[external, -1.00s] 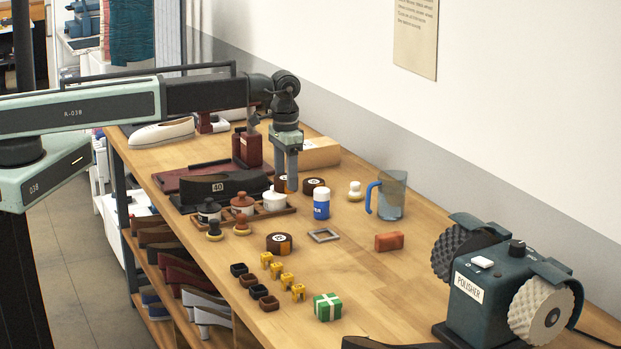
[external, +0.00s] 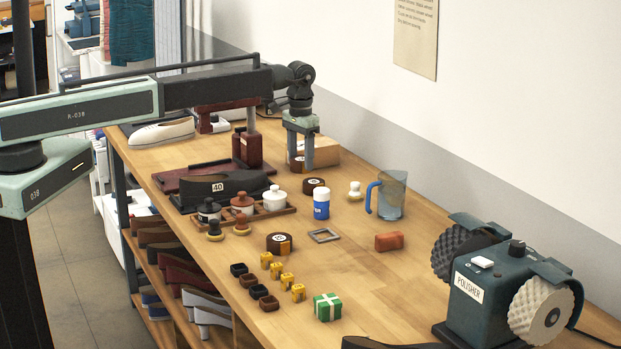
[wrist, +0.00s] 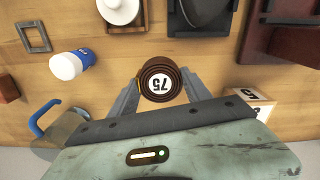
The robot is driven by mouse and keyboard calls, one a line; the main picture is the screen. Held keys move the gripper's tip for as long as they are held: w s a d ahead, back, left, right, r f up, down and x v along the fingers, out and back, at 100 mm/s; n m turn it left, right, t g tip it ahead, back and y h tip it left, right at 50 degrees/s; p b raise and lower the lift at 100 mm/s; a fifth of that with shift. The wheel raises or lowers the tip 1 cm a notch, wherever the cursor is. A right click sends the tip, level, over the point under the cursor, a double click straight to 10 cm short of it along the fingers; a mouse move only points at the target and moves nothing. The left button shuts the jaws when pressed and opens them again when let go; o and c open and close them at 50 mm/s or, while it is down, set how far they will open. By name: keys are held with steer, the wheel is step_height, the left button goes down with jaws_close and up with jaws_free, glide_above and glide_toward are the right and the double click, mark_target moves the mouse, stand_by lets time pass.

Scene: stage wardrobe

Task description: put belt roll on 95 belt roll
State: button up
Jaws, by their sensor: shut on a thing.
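A brown belt roll (wrist: 160,78) with a white label that reads 75 upside down sits between my fingers in the wrist view. In the external view my gripper (external: 300,165) is shut on this roll (external: 298,163) and points down, in front of a cardboard box. A second dark roll (external: 314,186) lies on the table to its right and nearer the camera; its label is too small to read. A third roll (external: 280,243) stands farther forward; its label may read 95, but I cannot be sure.
A blue-white bottle (external: 321,204), a jug (external: 388,195), a grey square frame (external: 323,235) and a red-brown block (external: 389,242) stand around the rolls. A tray of jars (external: 287,212) is to the left. The polisher (external: 490,290) is at right. Bare tabletop lies mid-right.

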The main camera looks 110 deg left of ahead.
mark_target(314, 181)
steer(key=w+a, duration=0.2)
steer(key=w, duration=0.1)
steer(key=shift+a+f, duration=0.15)
steer(key=shift+a, duration=0.25)
step_height(314, 181, down, 4)
steer(key=b, duration=0.4)
steer(key=shift+r, duration=0.25)
steer(key=shift+f, duration=0.25)
steer(key=o, duration=1.6)
steer(key=shift+r, duration=0.1)
step_height(314, 181, up, 12)
steer(key=p, duration=1.2)
steer(key=shift+r, duration=0.15)
